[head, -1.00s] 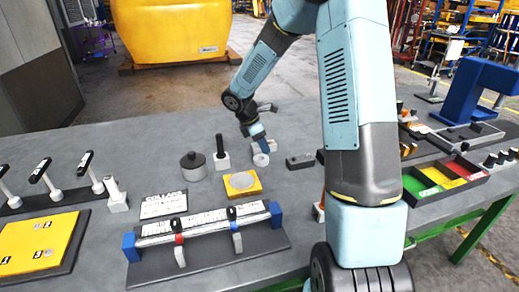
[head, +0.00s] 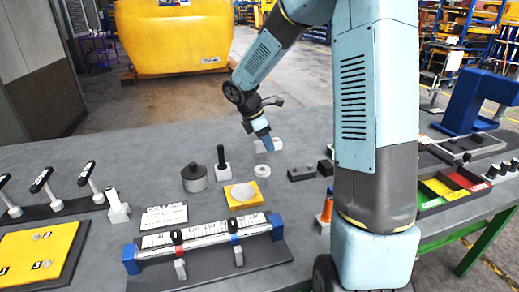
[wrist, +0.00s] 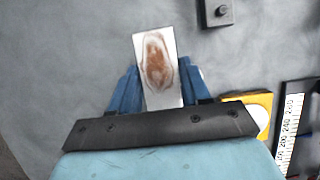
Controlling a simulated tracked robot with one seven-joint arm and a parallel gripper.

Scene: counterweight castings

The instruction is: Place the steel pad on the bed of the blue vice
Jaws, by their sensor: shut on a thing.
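My gripper (head: 262,142) is shut on a pale rectangular block, which I take to be the steel pad (head: 273,145). In the wrist view the pad (wrist: 157,68) is between my blue fingers (wrist: 155,95), with a rusty brown patch on its face. It appears to be held above the grey table. A blue arched frame (head: 470,105) stands at the right with a grey bed (head: 470,145). It may be the blue vice, but my arm hides part of that side and I cannot tell for sure.
A pale ring (head: 262,170) and a yellow block with a disc (head: 244,194) lie below my gripper. A black-handled peg (head: 221,160), a dark knobbed pot (head: 194,178) and a dark block (head: 301,173) stand near. A blue-ended scale fixture (head: 205,250) lies in front.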

